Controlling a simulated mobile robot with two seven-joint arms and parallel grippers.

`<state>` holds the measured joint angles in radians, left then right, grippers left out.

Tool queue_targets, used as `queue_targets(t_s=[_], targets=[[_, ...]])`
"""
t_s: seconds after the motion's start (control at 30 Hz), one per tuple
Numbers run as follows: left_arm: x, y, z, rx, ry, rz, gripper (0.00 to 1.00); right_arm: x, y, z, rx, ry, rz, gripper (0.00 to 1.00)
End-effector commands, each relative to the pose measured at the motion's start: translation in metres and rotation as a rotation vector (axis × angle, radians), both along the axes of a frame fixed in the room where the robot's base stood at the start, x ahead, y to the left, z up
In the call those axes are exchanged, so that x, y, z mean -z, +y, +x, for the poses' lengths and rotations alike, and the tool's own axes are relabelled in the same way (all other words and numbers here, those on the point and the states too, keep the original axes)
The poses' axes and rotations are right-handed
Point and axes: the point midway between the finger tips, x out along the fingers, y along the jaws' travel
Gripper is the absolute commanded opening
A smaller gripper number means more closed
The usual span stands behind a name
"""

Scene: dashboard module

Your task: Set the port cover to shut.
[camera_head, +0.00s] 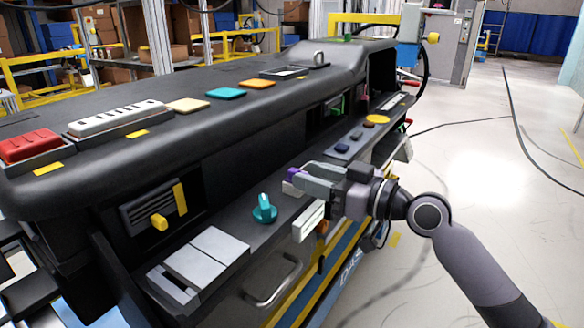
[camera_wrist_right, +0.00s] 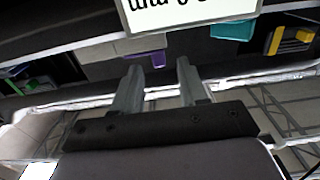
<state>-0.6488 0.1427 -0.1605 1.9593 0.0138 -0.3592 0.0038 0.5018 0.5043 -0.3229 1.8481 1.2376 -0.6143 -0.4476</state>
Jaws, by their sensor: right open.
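A small purple tab (camera_head: 292,174) sits on the dashboard's lower ledge, beside a light grey block. The purple tab (camera_wrist_right: 146,58) and a light grey panel (camera_wrist_right: 108,47) also show in the right wrist view. They look like the port cover and its grip, but I cannot tell for certain, nor how far it stands open. My right gripper (camera_head: 303,180) is at the tab, partly hiding it. In the wrist view its two fingers (camera_wrist_right: 157,76) are apart, with the tab just beyond them; contact is not clear. My left gripper is not in view.
A teal knob (camera_head: 264,208) and flat grey panels (camera_head: 206,257) lie left along the ledge. A white label plate (camera_head: 309,221) hangs below my gripper. Small buttons (camera_head: 357,135) lie farther along. A vent with a yellow tab (camera_head: 159,221) faces the ledge.

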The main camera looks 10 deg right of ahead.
Motion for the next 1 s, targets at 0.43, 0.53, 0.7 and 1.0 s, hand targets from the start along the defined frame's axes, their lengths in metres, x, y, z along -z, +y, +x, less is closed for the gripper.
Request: queue_targets(t_s=[0.43,0.53,0.7,1.0], targets=[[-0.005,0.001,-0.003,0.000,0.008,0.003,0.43,0.000,0.031,0.031,0.001,0.000,0.000,0.43],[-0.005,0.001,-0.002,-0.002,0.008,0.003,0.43,0.000,0.031,0.032,0.002,-0.001,-0.001,0.43],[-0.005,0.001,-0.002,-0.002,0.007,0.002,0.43,0.000,0.031,0.032,0.001,-0.001,-0.001,0.36],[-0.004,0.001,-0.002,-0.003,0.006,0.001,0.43,0.001,0.030,0.032,0.002,-0.001,-0.001,0.00]])
